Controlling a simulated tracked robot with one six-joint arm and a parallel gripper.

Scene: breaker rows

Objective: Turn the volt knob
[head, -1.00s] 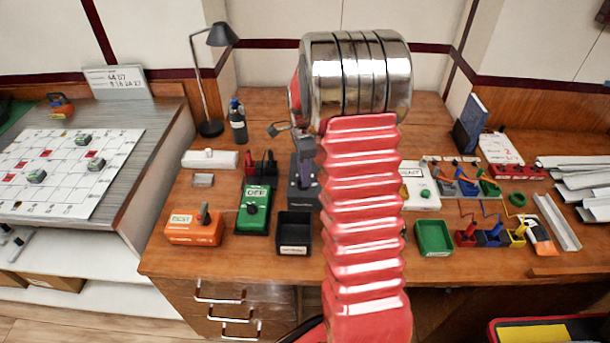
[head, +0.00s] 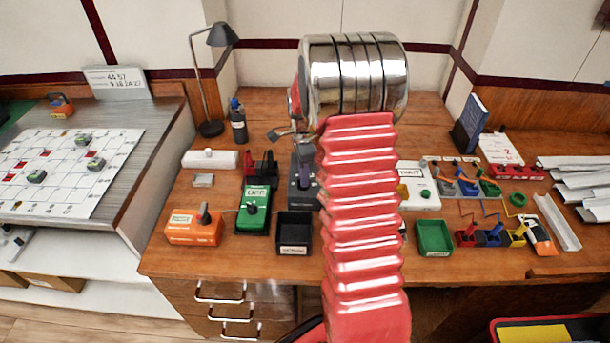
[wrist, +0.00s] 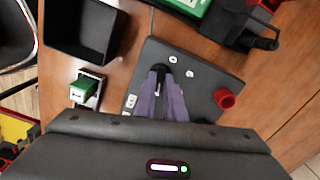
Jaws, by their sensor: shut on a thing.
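The volt knob is a small black knob (wrist: 160,69) on a dark grey box with white marks around it in the wrist view. My gripper (wrist: 161,77), with purple fingers, is closed around this knob from above. In the head view the dark box (head: 297,201) stands on the bench, partly hidden by my red arm, and my purple fingertips (head: 305,183) reach down to it. The knob itself is hidden there. A red round button (wrist: 227,98) sits on the same box.
Close to the dark box are a black open tray (head: 294,238), a green box (head: 252,222) with a display, and dark plugs (head: 261,167). An orange box (head: 190,232) stands further left. A small green-topped switch (wrist: 83,89) is beside the box in the wrist view.

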